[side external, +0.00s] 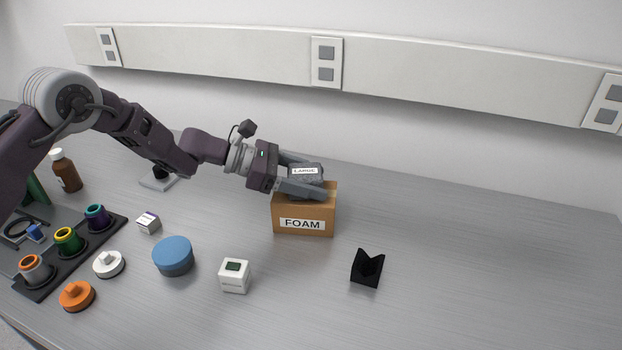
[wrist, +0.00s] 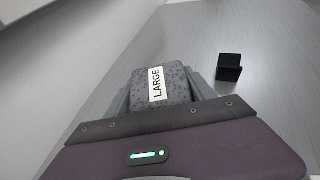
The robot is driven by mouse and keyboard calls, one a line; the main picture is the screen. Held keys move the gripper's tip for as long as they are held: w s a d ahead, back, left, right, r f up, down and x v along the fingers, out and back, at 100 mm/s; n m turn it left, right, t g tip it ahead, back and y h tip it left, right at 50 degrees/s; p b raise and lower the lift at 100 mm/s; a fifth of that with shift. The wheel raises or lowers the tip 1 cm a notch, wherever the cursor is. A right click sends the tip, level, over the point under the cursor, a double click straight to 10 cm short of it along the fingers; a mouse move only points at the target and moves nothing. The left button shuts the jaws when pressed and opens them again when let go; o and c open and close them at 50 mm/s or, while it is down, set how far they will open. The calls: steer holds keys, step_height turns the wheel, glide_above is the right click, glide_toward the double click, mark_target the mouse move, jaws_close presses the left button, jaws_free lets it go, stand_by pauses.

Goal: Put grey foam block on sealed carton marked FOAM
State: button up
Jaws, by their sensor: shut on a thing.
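The grey foam block (side external: 306,180) is speckled dark grey and has a white label reading LARGE. My gripper (side external: 310,182) is shut on it, with one finger on each side. The block is at the top of the brown sealed carton (side external: 303,221) marked FOAM. I cannot tell whether it touches the carton's top or hovers just above it. In the wrist view the block (wrist: 174,87) lies between my fingers, its label facing the camera. The carton is hidden there.
A black V-notched block (side external: 367,268) stands to the right of the carton. A white box with a dark display (side external: 235,275), a blue round tub (side external: 173,256) and a rack of coloured cups (side external: 116,229) stand to the left. The bench at the right is clear.

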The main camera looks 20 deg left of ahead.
steer(key=o, duration=1.3)
steer(key=shift+f, duration=0.1)
steer(key=shift+r, duration=0.2)
steer(key=v, duration=1.2)
